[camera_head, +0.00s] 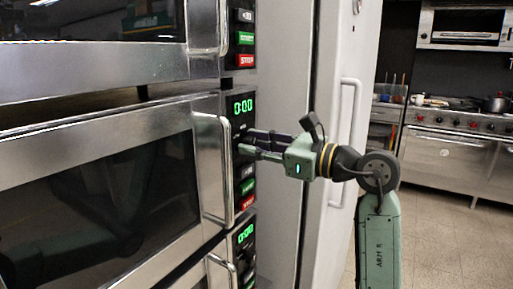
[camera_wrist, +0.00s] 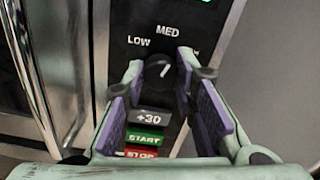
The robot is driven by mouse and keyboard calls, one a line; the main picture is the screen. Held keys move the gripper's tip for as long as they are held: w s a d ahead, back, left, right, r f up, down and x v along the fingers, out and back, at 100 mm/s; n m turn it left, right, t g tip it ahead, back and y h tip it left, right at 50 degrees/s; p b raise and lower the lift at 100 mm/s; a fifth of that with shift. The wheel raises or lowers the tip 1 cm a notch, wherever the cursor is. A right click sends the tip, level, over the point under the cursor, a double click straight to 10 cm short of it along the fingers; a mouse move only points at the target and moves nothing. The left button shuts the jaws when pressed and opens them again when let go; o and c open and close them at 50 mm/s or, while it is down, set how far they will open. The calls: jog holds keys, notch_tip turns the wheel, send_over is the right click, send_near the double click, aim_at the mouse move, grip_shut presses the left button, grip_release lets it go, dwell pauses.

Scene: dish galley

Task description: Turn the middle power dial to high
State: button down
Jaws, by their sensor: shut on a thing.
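The middle microwave (camera_head: 100,108) has a black control panel at its right edge with a green 0:00 display (camera_head: 243,106). Its power dial (camera_wrist: 156,72) is a round black knob with a white pointer line that leans up and to the right. LOW and MED labels show above it; a third label at the right is mostly hidden by a finger. My gripper (camera_head: 247,146) reaches in from the right. In the wrist view my gripper (camera_wrist: 160,69) has its fingers on both sides of the dial, shut on it. In the head view the gripper hides the dial.
Below the dial are a +30 button (camera_wrist: 150,117), a green START button (camera_wrist: 145,140) and a red STOP button (camera_wrist: 141,154). A vertical door handle (camera_head: 214,168) stands close left of the panel. Other microwaves sit above and below. A white door with a handle (camera_head: 347,135) is behind my gripper.

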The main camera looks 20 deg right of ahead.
jog(key=shift+m+b, duration=0.35)
jog(key=shift+m, duration=3.75)
jog(key=c, duration=1.3)
grip_release()
jog(key=shift+s, duration=0.1)
jog(key=v, duration=1.2)
